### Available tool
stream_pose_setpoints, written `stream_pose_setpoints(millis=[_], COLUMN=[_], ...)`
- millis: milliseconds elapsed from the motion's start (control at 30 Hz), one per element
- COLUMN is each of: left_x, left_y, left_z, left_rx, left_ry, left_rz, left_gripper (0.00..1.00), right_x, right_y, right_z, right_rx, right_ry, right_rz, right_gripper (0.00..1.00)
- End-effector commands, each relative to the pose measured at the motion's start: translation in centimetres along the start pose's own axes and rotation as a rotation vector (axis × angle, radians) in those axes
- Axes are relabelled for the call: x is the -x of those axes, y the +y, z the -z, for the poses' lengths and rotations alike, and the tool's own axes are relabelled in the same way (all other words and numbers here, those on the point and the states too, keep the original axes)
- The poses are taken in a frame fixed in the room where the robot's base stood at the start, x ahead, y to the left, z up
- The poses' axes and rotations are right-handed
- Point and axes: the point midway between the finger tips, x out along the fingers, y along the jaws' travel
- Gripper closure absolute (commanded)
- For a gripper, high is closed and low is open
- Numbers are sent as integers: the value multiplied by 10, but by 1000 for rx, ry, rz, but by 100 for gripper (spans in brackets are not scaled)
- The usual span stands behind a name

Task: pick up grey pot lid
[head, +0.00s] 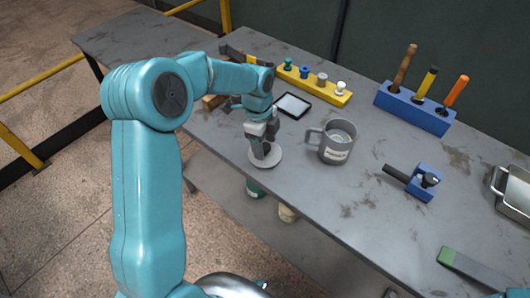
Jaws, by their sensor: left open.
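The grey pot lid (274,160) is a flat, pale grey disc lying near the front edge of the workbench, left of the grey mug. My left gripper (265,152) points down right over the lid, its fingers at the lid's middle. The jaws are open, and they hide the centre of the lid and any knob there. I cannot tell whether the fingers touch it. My right gripper does not show.
The grey mug (337,143) stands close right of the lid. Behind are a dark tablet (292,106), a yellow rack (314,88) with several pegs, and a blue tool block (412,110). A blue clamp-like tool (425,181) lies to the right. The bench (350,215) is clear in front.

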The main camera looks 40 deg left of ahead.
Motion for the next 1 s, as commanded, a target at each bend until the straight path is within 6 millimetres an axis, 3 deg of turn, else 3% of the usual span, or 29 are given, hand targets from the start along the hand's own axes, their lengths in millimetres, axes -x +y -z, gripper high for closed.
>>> stream_pose_setpoints(millis=[67,267,667,833,1000], left_x=[0,0,8,33,82], left_y=[0,0,0,-1,-1], left_z=[0,0,1,4,10], left_rx=[0,0,-1,-1,-1], left_ry=[0,0,0,0,0], left_rz=[0,0,2,5,8], left_gripper=[35,95,96,96,96], right_x=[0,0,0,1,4], right_y=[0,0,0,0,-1], right_z=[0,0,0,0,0], right_rx=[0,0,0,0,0], right_ry=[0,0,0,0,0], right_rz=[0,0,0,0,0], right_gripper=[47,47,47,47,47])
